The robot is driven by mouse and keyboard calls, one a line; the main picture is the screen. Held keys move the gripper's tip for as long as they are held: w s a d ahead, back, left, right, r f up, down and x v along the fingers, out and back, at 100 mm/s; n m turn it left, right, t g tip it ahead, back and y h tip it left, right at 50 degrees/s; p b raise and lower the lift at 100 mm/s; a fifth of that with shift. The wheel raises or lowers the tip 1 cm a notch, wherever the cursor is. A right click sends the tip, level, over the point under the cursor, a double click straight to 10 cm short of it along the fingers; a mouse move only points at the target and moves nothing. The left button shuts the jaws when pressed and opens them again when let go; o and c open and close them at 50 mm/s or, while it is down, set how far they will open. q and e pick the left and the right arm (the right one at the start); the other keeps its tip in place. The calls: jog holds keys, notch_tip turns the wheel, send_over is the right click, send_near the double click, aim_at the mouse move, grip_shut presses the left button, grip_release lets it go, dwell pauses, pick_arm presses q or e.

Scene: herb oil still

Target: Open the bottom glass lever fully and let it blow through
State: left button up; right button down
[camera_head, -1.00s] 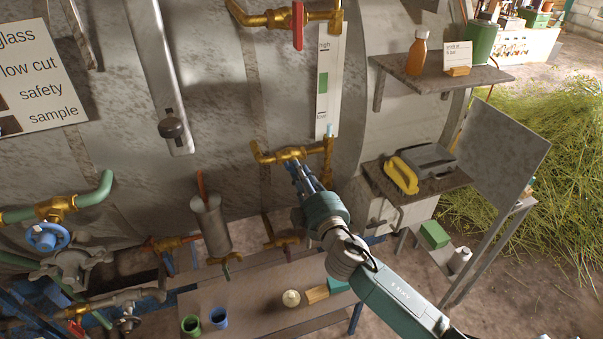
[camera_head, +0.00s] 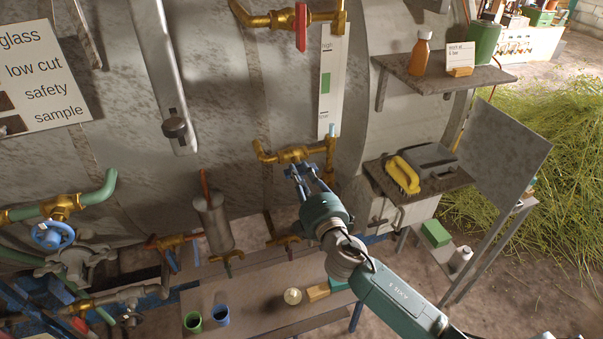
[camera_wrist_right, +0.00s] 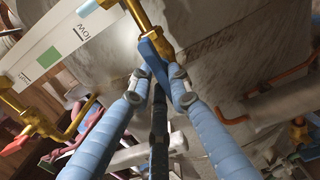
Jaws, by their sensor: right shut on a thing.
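The bottom glass fitting (camera_head: 293,155) is a brass valve body at the foot of the gauge glass. Its blue lever (camera_wrist_right: 156,58) shows in the right wrist view, hanging below the brass. My right gripper (camera_wrist_right: 163,78) is shut on this lever, with its blue-wrapped fingers on either side of it. In the head view my right gripper (camera_head: 299,172) is just below the fitting, where the fingers mostly hide the lever. The top glass fitting (camera_head: 275,18) has a red lever (camera_head: 300,27) hanging down. My left gripper is not in view.
A white gauge board (camera_head: 334,75) with a green band stands behind the glass. A shelf (camera_head: 445,80) with an orange bottle (camera_head: 419,52) is at right, above another shelf with a yellow-handled brush (camera_head: 403,175). A bench (camera_head: 260,290) with two cups lies below.

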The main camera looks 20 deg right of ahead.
jog(key=shift+f+n, duration=0.1)
jog(key=shift+n, duration=0.2)
jog(key=c, duration=1.6)
grip_release()
jog(key=s, duration=1.2)
jog(key=shift+d, duration=0.2)
